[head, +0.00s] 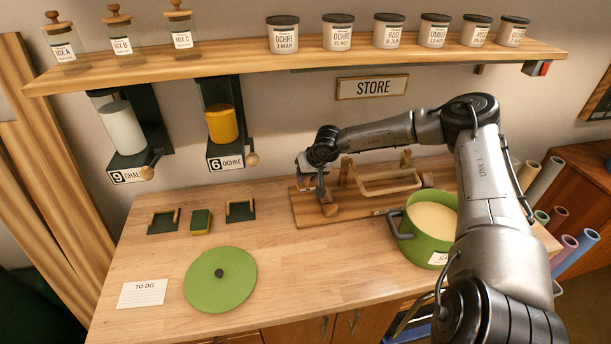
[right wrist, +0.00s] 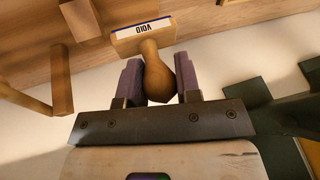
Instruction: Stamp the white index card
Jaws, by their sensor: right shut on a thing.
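A white card (head: 142,293) headed "TO DO" lies flat at the front left of the table. My right gripper (head: 320,192) is at the wooden board, at the back of the table, well away from the card. In the right wrist view, my right gripper (right wrist: 159,82) is shut on the rounded wooden handle of a stamp (right wrist: 152,52), whose block has a label reading "VOID". The stamp's face is hidden, and I cannot tell whether it touches the board. My left gripper is not in view.
The wooden board (head: 300,212) carries a wooden rack (head: 385,185). A green pot (head: 420,245) stands to its right. A round green lid (head: 220,280) lies beside the card. A small green-and-yellow block (head: 201,221) sits between two dark holders. The table between lid and board is clear.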

